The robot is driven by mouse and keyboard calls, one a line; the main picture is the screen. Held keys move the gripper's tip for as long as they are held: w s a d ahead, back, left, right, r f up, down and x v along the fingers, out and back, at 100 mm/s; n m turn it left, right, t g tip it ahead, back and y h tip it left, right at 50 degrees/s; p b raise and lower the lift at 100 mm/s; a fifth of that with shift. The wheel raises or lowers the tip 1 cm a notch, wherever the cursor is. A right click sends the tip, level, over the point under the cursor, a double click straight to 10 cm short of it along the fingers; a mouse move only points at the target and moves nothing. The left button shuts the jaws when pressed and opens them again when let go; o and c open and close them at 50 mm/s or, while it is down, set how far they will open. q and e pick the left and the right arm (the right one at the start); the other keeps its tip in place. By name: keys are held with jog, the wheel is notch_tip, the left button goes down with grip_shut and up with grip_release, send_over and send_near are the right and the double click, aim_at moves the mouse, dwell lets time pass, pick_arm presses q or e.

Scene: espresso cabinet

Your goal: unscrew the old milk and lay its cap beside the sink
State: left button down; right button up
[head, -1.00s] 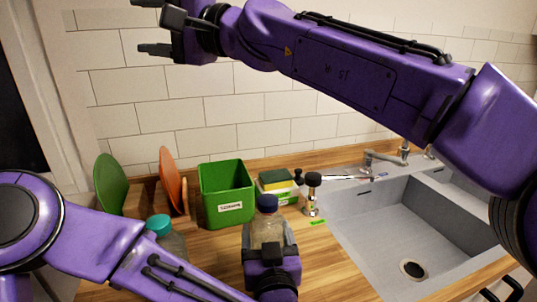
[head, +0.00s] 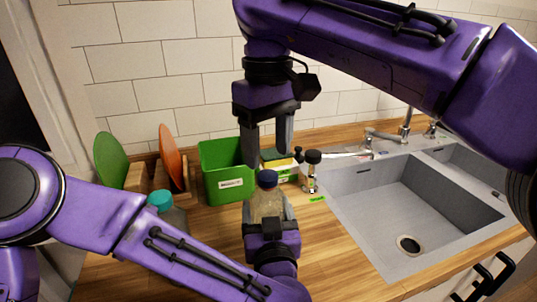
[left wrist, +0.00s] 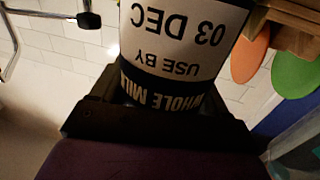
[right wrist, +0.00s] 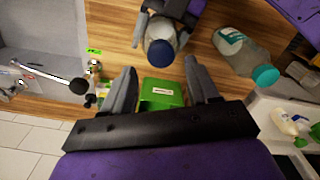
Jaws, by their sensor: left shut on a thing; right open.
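The milk bottle (head: 266,204) with a dark blue cap (head: 267,178) stands upright on the counter. Its label in the left wrist view (left wrist: 180,40) reads whole milk, use by 03 DEC. My left gripper (head: 268,212) is shut around its body. My right gripper (head: 268,143) is open and empty, fingers pointing down above and behind the cap. In the right wrist view the blue cap (right wrist: 160,53) shows just beyond the open fingertips (right wrist: 160,72). The grey sink (head: 345,215) lies to the right, with bare wood beside it.
A teal-capped bottle (head: 172,218) stands at left, partly hidden by my left arm. A green bin (head: 222,170), a sponge holder (head: 285,172) and a black-topped tool (head: 311,170) stand behind. A green label (head: 317,199) lies by the sink. Counter in front right is clear.

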aim_at(268, 174)
notch_tip(268, 174, down, 6)
jog(key=shift+r, duration=0.2)
jog(key=c, duration=1.1)
jog(key=shift+o, duration=0.3)
jog(key=n, duration=0.6)
jog(key=shift+r, duration=0.1)
jog(key=n, duration=0.5)
jog(key=o, duration=1.1)
jog(key=shift+o, duration=0.2)
